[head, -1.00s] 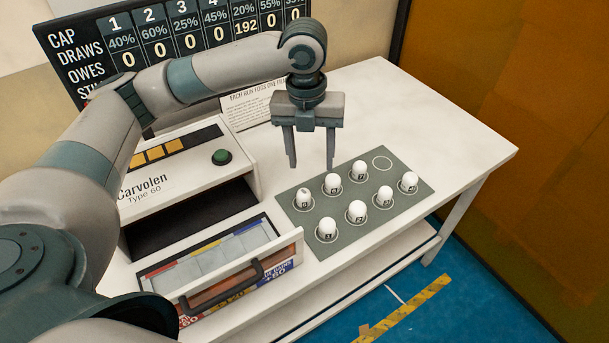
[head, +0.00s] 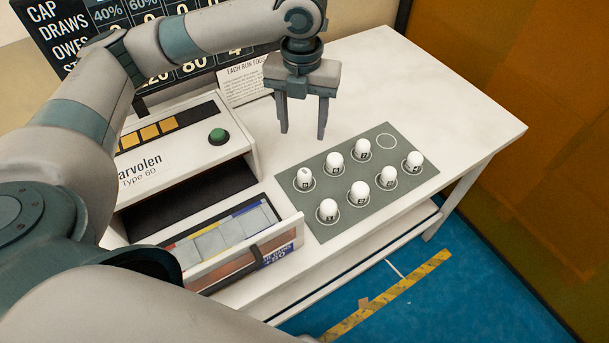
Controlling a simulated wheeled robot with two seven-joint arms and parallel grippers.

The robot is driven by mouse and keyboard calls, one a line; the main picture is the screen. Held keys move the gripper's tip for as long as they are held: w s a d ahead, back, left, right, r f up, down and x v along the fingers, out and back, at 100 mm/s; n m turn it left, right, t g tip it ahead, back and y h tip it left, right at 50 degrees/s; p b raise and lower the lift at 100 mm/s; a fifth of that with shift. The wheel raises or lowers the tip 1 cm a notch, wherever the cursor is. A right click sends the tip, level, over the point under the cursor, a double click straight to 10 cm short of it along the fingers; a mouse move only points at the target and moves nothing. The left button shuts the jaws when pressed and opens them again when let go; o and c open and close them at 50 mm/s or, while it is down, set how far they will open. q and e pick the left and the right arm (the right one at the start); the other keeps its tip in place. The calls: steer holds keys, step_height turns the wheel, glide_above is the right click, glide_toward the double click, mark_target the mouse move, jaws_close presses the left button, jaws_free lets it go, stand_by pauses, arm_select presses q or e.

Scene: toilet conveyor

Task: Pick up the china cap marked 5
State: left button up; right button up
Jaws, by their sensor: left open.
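Several white, egg-shaped china caps stand upright in ringed places on a grey-green mat (head: 350,226) on the table. The back row has a cap at its left end (head: 304,178), a middle cap (head: 334,161) and a right cap (head: 364,149). The front row runs from a near-left cap (head: 328,209) to a far-right cap (head: 414,160). Their dark marks are too small to read surely, so I cannot tell which is the 5. My left gripper (head: 302,135) is open and empty, pointing down behind the back row, apart from the caps. My right gripper is out of view.
One ringed place (head: 386,142) on the mat is empty. A white machine (head: 190,140) with a green button (head: 219,137) stands to the left. Its open drawer (head: 240,256) reaches out beside the mat. The table's right part is clear. A scoreboard (head: 62,41) stands behind.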

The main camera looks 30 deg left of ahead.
arm_select(q)
steer(key=p, duration=0.2)
glide_toward(304, 171)
steer(key=f, duration=0.5)
steer(key=shift+w+a+f, duration=0.2)
steer(key=shift+a, duration=0.05)
steer(key=shift+s+d+f+p, duration=0.1)
steer(key=shift+d+f+p, duration=0.05)
steer(key=shift+f+p, duration=0.35)
step_height(304, 171, down, 3)
steer(key=shift+s+d+p, duration=0.15)
steer(key=shift+p, duration=0.65)
steer(key=shift+f, duration=0.65)
steer(key=shift+c, duration=0.6)
steer(key=c, duration=1)
